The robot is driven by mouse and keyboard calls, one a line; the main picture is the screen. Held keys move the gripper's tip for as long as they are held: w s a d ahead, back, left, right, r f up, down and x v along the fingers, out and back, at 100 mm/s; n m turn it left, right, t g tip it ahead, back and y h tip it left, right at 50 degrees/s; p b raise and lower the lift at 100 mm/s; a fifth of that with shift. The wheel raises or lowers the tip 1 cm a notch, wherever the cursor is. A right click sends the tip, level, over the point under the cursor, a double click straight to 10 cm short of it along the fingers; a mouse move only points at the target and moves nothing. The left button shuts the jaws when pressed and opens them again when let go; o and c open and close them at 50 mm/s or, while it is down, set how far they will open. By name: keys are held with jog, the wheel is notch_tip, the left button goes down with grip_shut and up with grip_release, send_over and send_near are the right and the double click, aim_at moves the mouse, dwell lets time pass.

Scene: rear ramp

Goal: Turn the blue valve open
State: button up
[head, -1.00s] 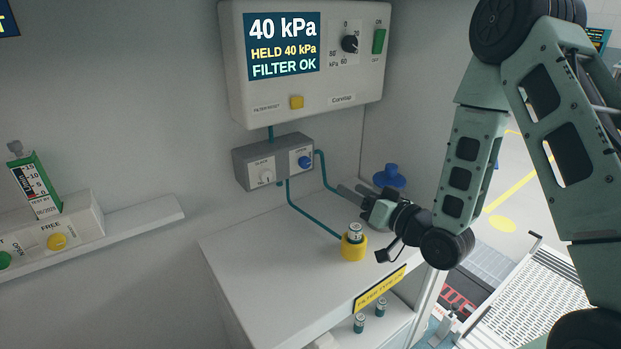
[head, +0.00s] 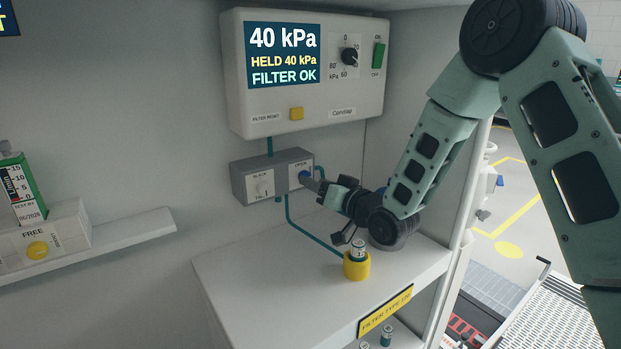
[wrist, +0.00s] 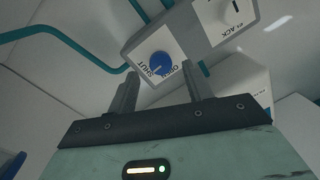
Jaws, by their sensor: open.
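The blue valve (wrist: 160,64) is a round knob on a white plate marked OPEN and SHUT, on the right part of a grey valve box. In the wrist view its white pointer mark lies toward the word SHUT. In the head view the valve (head: 304,175) is partly hidden by my gripper. My gripper (wrist: 157,84) is open and empty. Its two fingers point at the valve, one on either side in the picture. I cannot tell whether they touch it.
Teal pipes (head: 310,232) run from the box. A control unit (head: 310,105) hangs above, reading 40 kPa and FILTER OK. A yellow cup (head: 357,265) with a canister stands on the white counter below my arm.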

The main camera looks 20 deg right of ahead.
jog(key=x, duration=0.3)
jog(key=c, duration=1)
jog(key=shift+o, duration=0.2)
